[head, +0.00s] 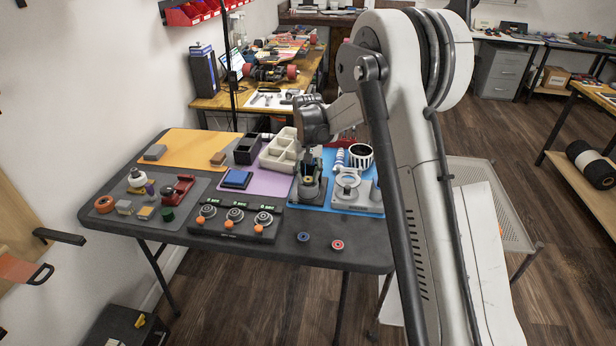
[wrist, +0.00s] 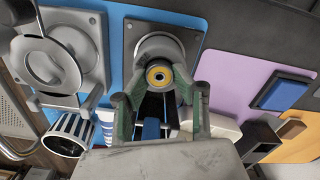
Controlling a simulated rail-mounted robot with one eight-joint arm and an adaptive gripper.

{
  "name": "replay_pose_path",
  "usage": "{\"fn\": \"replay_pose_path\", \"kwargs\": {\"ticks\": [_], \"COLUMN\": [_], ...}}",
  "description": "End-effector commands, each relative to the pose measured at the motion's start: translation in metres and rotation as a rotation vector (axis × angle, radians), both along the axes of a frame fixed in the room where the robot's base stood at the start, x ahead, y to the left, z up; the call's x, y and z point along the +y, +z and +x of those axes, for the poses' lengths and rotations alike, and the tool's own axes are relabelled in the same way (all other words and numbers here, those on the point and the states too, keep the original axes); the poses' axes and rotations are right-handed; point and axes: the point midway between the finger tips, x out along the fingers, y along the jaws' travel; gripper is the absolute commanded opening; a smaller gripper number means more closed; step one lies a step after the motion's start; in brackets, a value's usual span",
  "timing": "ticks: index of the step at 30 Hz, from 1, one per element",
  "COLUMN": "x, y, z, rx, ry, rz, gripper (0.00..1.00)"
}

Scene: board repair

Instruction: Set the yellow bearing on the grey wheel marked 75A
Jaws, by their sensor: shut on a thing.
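My gripper (head: 309,184) points down over a grey square-based fixture (head: 301,194) on the blue mat. In the wrist view, my gripper (wrist: 160,92) has its green-padded fingers on both sides of the yellow bearing (wrist: 158,76), a small ring with a yellow face and dark centre. It is shut on the bearing, right over the fixture's round part (wrist: 150,25); I cannot tell whether the bearing touches it. Three grey wheels lie in a dark rack: left (head: 208,210), middle (head: 235,214) and right (head: 264,217). Their labels are too small to read.
An orange ball sits before each wheel. A blue bearing (head: 303,237) and a red bearing (head: 337,244) lie near the table's front edge. A second grey fixture (head: 370,195) and a striped cup (head: 360,155) stand right of my gripper. A beige divided tray (head: 279,150) stands behind left.

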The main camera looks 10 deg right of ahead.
Motion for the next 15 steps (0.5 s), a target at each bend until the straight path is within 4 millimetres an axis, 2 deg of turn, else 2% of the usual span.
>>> {"fn": "replay_pose_path", "kwargs": {"ticks": [1, 9, 10, 15], "x": [0.0000, 0.0000, 0.0000, 0.0000], "y": [-0.0049, -0.0059, -0.0060, -0.0055], "z": [-0.0024, -0.0030, -0.0030, -0.0026], "rx": [0.005, 0.007, 0.007, 0.006], "ry": [0.000, 0.000, 0.000, 0.000], "rz": [-0.001, 0.000, 0.000, -0.001], "gripper": [0.02, 0.02, 0.27, 0.48]}}
